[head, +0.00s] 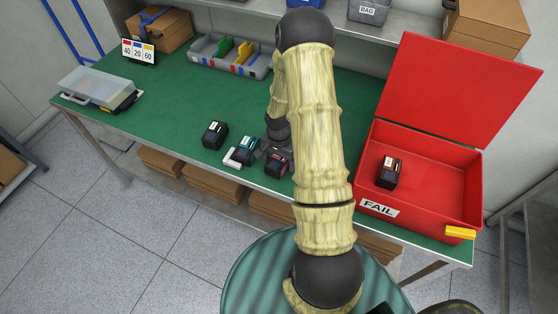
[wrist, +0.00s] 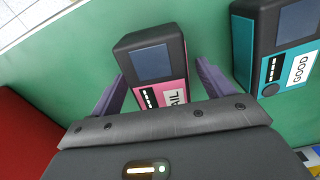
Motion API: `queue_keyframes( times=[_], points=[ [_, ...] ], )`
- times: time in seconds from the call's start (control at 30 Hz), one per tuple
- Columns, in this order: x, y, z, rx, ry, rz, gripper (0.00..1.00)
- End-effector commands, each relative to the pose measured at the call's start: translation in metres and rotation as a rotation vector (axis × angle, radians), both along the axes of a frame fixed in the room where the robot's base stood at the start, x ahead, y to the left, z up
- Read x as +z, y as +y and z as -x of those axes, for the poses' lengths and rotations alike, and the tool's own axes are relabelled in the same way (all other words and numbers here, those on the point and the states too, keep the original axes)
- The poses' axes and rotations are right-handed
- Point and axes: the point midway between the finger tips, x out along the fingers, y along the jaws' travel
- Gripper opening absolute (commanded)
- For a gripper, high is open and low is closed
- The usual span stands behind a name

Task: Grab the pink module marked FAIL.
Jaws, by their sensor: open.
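The pink module (wrist: 165,92), black with a pink face and a label partly reading FAIL, lies on the green table. In the wrist view it sits between the two purple fingers of my open gripper (wrist: 160,85). Its lower part is hidden behind the gripper body, and I cannot tell whether the fingers touch it. In the head view the pink module (head: 277,164) is just left of my arm, partly covered by the gripper (head: 272,150). A teal module marked GOOD (wrist: 280,45) is close by on the right in the wrist view.
In the head view the teal module (head: 246,151) and a black module (head: 215,135) stand left of the pink one. An open red box marked FAIL (head: 432,150) on the right holds a dark module (head: 389,172). A divided grey tray (head: 215,55) is at the back.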

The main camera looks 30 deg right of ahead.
Motion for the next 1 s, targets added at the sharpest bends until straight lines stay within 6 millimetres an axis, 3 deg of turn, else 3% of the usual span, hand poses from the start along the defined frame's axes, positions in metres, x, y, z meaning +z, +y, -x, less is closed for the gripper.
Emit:
queue_keyframes(
  times=[0.57, 0.83, 1.0],
  points=[
    [-0.0031, -0.0001, 0.0, 0.0, 0.0, 0.0, 0.8],
    [-0.0031, -0.0001, 0.0001, 0.0, 0.0, 0.0, 0.29],
    [-0.0028, -0.0001, -0.0002, 0.0, -0.001, 0.0, 0.26]
  ],
)
